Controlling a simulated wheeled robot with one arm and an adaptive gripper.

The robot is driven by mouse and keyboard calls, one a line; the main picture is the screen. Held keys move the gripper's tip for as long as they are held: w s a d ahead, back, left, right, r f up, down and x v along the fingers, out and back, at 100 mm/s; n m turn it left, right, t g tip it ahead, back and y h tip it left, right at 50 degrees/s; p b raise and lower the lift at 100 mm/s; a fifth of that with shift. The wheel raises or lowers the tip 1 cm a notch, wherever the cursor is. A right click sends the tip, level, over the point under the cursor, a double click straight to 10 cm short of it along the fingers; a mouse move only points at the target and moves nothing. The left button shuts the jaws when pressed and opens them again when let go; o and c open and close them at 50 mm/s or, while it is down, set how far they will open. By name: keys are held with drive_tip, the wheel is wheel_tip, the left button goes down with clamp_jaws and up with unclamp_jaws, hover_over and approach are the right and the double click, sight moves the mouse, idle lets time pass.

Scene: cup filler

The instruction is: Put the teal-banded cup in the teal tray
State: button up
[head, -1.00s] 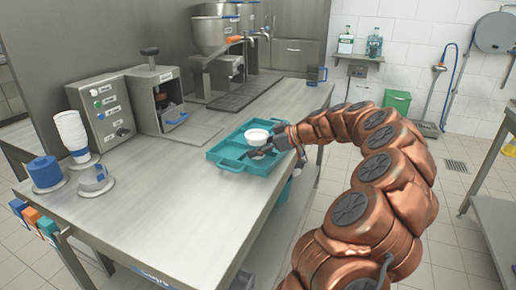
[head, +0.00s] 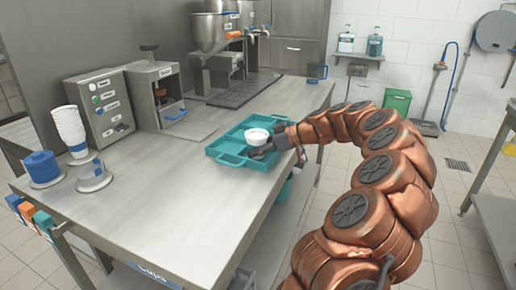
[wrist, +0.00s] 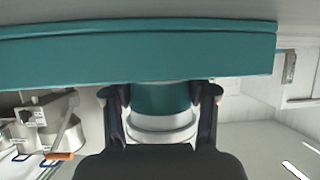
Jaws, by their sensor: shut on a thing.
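The cup (head: 257,137) is white at the rim, over the right part of the teal tray (head: 232,160) in the head view. In the wrist view the cup's teal band (wrist: 160,98) and white rim show between my fingers. My gripper (head: 264,151) is shut on the cup from the right, near the tray's right edge; it also shows in the wrist view (wrist: 160,108). The tray's teal wall (wrist: 140,57) crosses the wrist view and hides the cup's base, so I cannot tell whether the base touches the tray floor.
A stack of white cups (head: 68,122), blue lids (head: 42,166) and a grey holder (head: 93,176) stand at the left of the steel counter (head: 165,205). The sealing machine (head: 104,105) and filler (head: 215,45) stand behind. The front middle of the counter is clear.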

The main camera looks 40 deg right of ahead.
drive_tip(key=shift+f+b, duration=0.25)
drive_tip(key=shift+b, duration=0.2)
idle(0.3)
drive_tip(key=o, duration=1.4)
drive_tip(key=shift+c, duration=0.2)
drive_tip(key=shift+d+r, duration=0.1)
drive_tip(key=v, duration=1)
drive_tip(key=shift+s+d+r, duration=0.1)
drive_tip(key=shift+s+d, duration=0.05)
drive_tip(key=shift+d, duration=0.05)
drive_tip(key=shift+s+d+r, duration=0.2)
drive_tip(key=shift+s+r, duration=0.1)
drive_tip(key=shift+s, duration=0.25)
